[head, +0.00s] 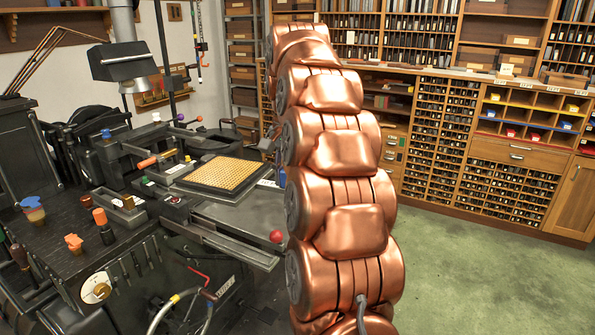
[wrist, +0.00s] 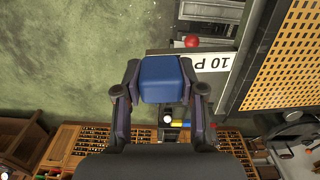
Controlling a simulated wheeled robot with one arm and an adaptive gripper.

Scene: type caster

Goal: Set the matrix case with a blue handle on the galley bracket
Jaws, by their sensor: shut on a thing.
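The matrix case is a gold grid of holes in a dark frame, seen in the head view (head: 215,174) and large at the right of the wrist view (wrist: 290,55). Its blue handle (wrist: 160,76) is between the fingers of my gripper (wrist: 160,84), which is shut on it. A white label (wrist: 215,62) reading "10 P" lies beside the handle. In the head view the case appears level over the machine's top; I cannot tell whether it touches anything. My copper arm hides the gripper there. I cannot pick out the galley bracket for certain.
The dark machine (head: 150,150) has knobs and levers around the case. A red ball knob (head: 276,236) stands near its front edge and shows in the wrist view (wrist: 191,41). A type cabinet (head: 440,130) lines the back wall. The green floor (head: 450,270) at right is clear.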

